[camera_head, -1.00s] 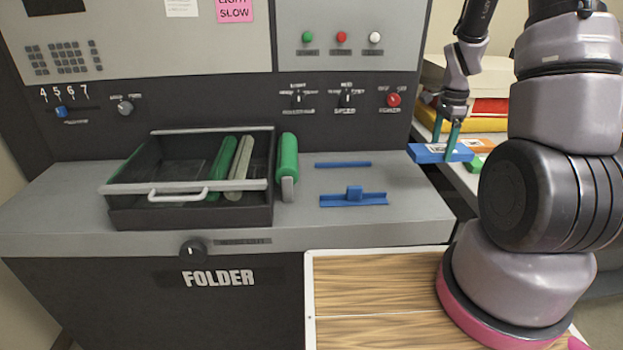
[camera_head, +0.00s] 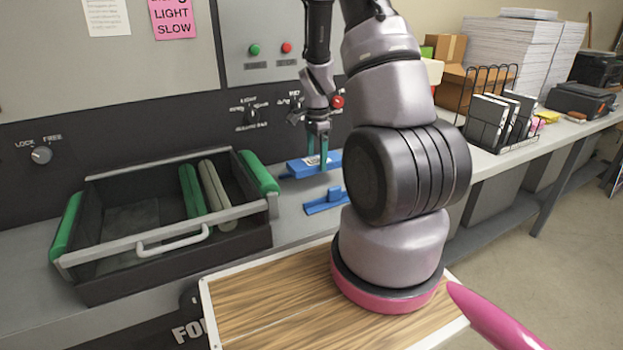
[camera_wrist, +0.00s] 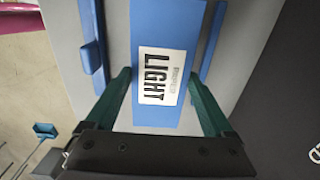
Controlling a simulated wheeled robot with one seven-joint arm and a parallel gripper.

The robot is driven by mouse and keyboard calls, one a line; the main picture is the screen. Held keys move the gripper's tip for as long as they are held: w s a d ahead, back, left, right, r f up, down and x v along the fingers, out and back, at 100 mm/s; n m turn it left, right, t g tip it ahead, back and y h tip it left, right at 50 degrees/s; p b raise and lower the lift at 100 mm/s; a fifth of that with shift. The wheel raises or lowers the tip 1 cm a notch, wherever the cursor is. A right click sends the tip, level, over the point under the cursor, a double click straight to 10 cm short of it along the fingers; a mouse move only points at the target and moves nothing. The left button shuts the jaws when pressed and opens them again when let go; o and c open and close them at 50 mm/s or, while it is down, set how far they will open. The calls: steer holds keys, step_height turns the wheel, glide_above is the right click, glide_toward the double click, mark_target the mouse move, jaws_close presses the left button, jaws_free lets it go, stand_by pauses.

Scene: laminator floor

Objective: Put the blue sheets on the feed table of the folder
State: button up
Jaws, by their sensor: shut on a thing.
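The blue sheets (camera_head: 300,168) are a flat blue stack with a white label. My gripper (camera_head: 317,154) is shut on them, its green fingers on either side. In the wrist view the stack (camera_wrist: 170,115) carries a label reading LIGHT and lies between my fingers (camera_wrist: 165,85). The feed table (camera_head: 292,228) is the grey top of the folder with a blue guide (camera_head: 324,204) in front of the stack. In the wrist view, blue guides show left (camera_wrist: 91,45) and right (camera_wrist: 213,40) of the stack. I cannot tell whether the stack touches the table.
A black tray (camera_head: 165,254) with a pale front bar, a handle and green and grey rollers stands left of the sheets. A wooden-topped surface (camera_head: 262,300) is in front. A long counter to the right holds a wire rack (camera_head: 500,122) and paper stacks (camera_head: 512,55).

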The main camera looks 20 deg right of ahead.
mark_target(316, 173)
steer(key=shift+f, duration=2.95)
steer(key=shift+f, duration=0.1)
steer(key=o, duration=1.4)
